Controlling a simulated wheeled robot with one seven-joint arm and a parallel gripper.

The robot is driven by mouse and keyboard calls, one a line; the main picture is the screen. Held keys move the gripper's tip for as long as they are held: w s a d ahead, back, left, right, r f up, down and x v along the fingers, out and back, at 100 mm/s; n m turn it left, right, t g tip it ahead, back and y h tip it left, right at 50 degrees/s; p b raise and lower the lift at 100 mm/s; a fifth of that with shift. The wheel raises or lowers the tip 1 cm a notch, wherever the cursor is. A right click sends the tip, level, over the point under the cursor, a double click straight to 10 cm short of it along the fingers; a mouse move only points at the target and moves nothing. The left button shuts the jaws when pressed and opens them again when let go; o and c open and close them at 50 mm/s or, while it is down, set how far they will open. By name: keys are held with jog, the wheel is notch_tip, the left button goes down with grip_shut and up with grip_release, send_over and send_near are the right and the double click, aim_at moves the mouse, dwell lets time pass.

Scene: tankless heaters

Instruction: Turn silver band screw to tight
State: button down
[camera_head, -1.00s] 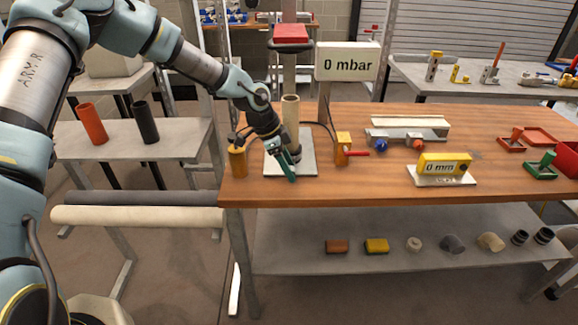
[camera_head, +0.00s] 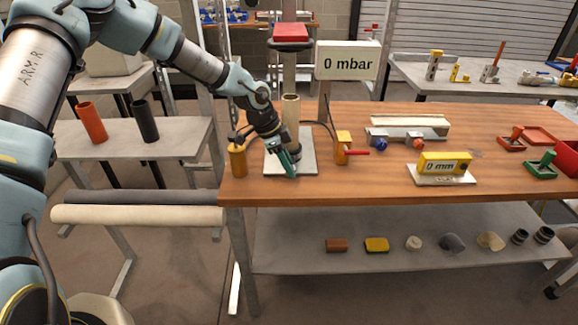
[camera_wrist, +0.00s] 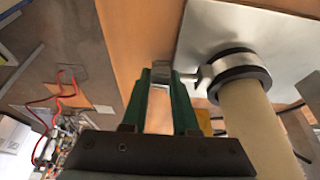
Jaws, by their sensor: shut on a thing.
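The beige upright pipe (camera_head: 291,108) stands on a pale plate (camera_head: 306,166) at the left of the wooden bench. In the wrist view, a black collar with a silver band (camera_wrist: 240,70) surrounds the beige pipe (camera_wrist: 255,125) near the plate. A silver lug (camera_wrist: 204,79) sticks out from the band toward my gripper. My gripper (camera_head: 290,174) is beside the pipe's base. In the wrist view, its green fingers (camera_wrist: 162,74) are shut on a small silver piece, apparently the silver band screw (camera_wrist: 160,70). The fingers partly hide the screw.
The sign (camera_head: 347,62) behind reads 0 mbar. The front bench edge is close to my gripper.

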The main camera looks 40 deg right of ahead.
jog(key=shift+d, duration=0.1)
jog(key=y, duration=0.1)
jog(key=t+b, duration=0.1)
jog(key=t+y+b, duration=0.1)
jog(key=shift+s+d+y, duration=0.3)
jog(key=shift+s+d+f+t+y+b, duration=0.1)
jog(key=shift+s+d+t+y+b, duration=0.05)
jog(key=shift+t+y+b, duration=0.8)
jog(key=t+y, duration=0.1)
jog(key=t+y+b, duration=0.1)
jog(key=y, duration=0.1)
jog(key=shift+s+d+f+t+y, duration=0.15)
jog(key=shift+d+f+t+y, duration=0.1)
jog(key=shift+t, duration=0.1)
jog(key=shift+t+y+b, duration=0.55)
jog(key=shift+t+y, duration=0.35)
jog(key=shift+y, duration=0.2)
jog(key=c, duration=0.7)
grip_release()
